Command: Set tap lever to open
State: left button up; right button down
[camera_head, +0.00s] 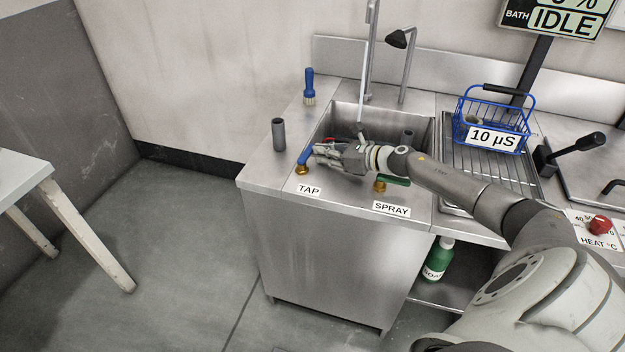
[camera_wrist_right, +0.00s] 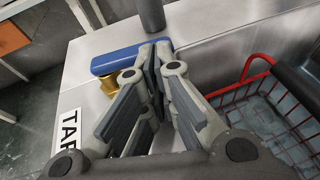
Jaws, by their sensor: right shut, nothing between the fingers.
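The tap lever (camera_head: 305,155) is a blue bar on a brass base (camera_head: 301,170) above the TAP label (camera_head: 308,190), at the counter's front left. In the head view it slants up and right from its base. In the right wrist view the blue lever (camera_wrist_right: 128,58) lies sideways, its right end at my fingertips. My right gripper (camera_head: 317,150) is shut and empty, with its fingertips (camera_wrist_right: 160,50) against or very close to that end; contact is unclear. A thin pale streak (camera_head: 364,80) runs down into the sink; I cannot tell if it is water. My left gripper is out of view.
A green SPRAY lever (camera_head: 397,181) sits right of the tap, under my arm. A grey cylinder (camera_head: 279,134) and blue brush (camera_head: 309,86) stand left of the sink. A red wire basket (camera_wrist_right: 240,85) is beside my gripper. A blue basket (camera_head: 494,110) stands right.

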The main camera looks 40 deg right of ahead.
jog(key=shift+w, duration=0.2)
jog(key=shift+r, duration=0.1)
dwell(0.4)
jog(key=shift+r, duration=0.25)
notch_tip(320, 180, up, 9)
jog(key=shift+r, duration=0.15)
